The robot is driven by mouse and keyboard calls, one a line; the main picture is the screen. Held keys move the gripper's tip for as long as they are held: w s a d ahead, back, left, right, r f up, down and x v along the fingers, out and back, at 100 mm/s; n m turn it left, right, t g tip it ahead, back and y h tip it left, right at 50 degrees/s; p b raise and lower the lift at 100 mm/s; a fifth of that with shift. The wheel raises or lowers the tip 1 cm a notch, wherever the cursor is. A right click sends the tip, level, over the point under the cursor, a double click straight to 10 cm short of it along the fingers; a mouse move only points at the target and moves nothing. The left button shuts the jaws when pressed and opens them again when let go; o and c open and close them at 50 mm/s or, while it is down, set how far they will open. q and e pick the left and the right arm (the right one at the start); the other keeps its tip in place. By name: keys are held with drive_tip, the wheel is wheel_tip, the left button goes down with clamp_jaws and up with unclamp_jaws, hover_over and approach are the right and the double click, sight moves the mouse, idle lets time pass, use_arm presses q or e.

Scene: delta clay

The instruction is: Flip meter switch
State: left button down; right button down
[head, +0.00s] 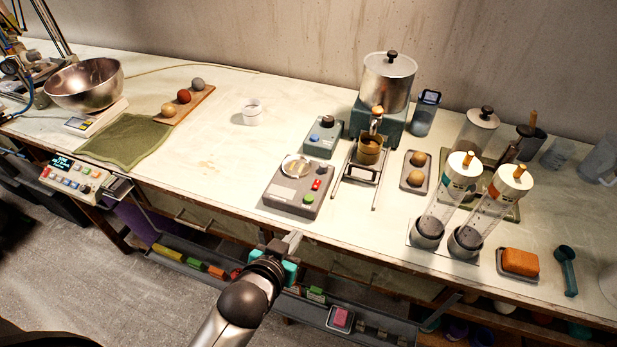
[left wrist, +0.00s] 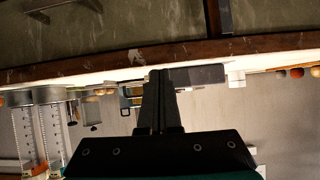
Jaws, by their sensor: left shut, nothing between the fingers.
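A grey meter box (head: 298,187) stands near the table's front edge. It has a round metal dish on top, a red switch (head: 316,185) and a green button (head: 308,198). My left gripper (head: 294,238) is shut and empty, in front of and below the table edge, apart from the meter. In the left wrist view, which looks upside down, the shut fingers (left wrist: 158,74) point toward the table edge. A dark grey box (left wrist: 205,75) beside them looks like the meter; its switch cannot be made out there. My right gripper is not in view.
A smaller grey box (head: 323,137) with a knob stands behind the meter. A metal stand (head: 362,178) and a steel pot (head: 389,80) are to the right, then two clear cylinders (head: 442,205). A white cup (head: 252,112) is behind left.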

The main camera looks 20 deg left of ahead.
use_arm(q)
wheel_tip(320, 180, up, 10)
drive_tip(key=w+t, duration=0.2)
drive_tip(key=t, duration=0.1)
drive_tip(key=shift+w+d+p, duration=0.15)
drive_tip(key=shift+w+p, duration=0.15)
drive_tip(key=shift+r, duration=0.1)
drive_tip(key=b, duration=0.1)
hover_over(314, 192)
wheel_tip(314, 192, down, 2)
drive_tip(key=shift+s+f, duration=0.15)
drive_tip(key=f, duration=0.2)
drive_tip(key=shift+w+f+b, duration=0.2)
drive_tip(key=shift+f+b, duration=0.1)
drive_tip(key=shift+b, duration=0.1)
drive_tip(key=shift+f, duration=0.8)
